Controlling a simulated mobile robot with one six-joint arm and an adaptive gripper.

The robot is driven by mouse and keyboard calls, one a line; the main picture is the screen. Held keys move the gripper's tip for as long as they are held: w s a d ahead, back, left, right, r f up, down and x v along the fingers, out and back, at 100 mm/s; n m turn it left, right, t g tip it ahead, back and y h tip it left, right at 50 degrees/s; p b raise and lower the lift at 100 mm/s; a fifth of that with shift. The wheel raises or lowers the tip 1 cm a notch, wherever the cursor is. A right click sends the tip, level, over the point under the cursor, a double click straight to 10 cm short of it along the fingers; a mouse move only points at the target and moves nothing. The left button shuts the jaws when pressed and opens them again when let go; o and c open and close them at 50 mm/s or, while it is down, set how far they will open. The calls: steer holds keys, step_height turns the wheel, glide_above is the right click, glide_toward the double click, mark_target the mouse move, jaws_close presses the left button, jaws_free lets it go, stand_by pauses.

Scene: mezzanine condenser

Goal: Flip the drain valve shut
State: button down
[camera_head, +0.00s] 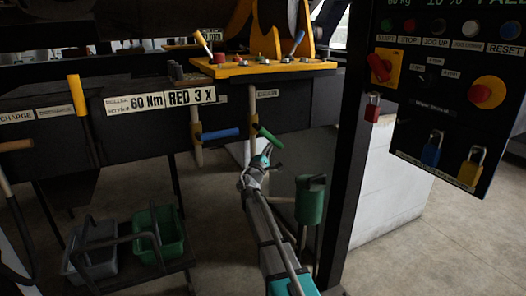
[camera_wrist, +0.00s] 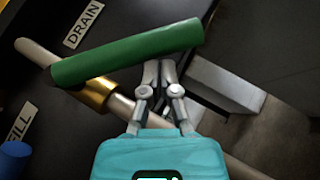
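The drain valve has a green lever handle (camera_head: 268,136) on a vertical pipe under the orange-topped bench. In the wrist view the green handle (camera_wrist: 128,53) crosses the pale pipe (camera_wrist: 42,56) at an angle, above a brass valve body (camera_wrist: 93,95). A DRAIN label (camera_wrist: 84,24) is beside it. My gripper (camera_head: 264,158) is just below the handle in the head view. In the wrist view my gripper's fingers (camera_wrist: 159,68) are nearly together, with their tips at the handle's lower edge. They do not grasp it; whether they touch it I cannot tell.
A blue valve handle (camera_head: 220,134) is to the left, near a FILL label (camera_wrist: 21,122). A green container (camera_head: 310,200) stands right of my arm. Green (camera_head: 172,236) and grey (camera_head: 97,262) baskets are lower left. A control panel with padlocks (camera_head: 432,150) hangs at right.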

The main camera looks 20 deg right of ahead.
mark_target(277, 146)
steer(key=d+r, duration=0.1)
steer(key=d+r+p, duration=0.2)
steer(key=shift+w+d, duration=0.25)
steer(key=shift+w+d+r+p, duration=0.1)
steer(key=shift+d+r+p, duration=0.3)
steer(key=shift+r+p, duration=0.35)
steer(key=shift+w+d+r+p, duration=0.1)
steer(key=shift+d+r+p, duration=0.25)
steer(key=shift+r+p, duration=0.35)
steer(key=shift+f, duration=0.15)
steer(key=f+b, duration=0.4)
steer(key=shift+w+a+f, duration=0.1)
steer(key=shift+w+f, duration=0.2)
steer(key=shift+w, duration=0.05)
steer(key=s+f+b, duration=0.5)
steer(key=f+b, duration=0.2)
steer(key=b, duration=0.1)
steer(key=shift+s+d+f, duration=0.25)
steer(key=shift+d+f, duration=0.1)
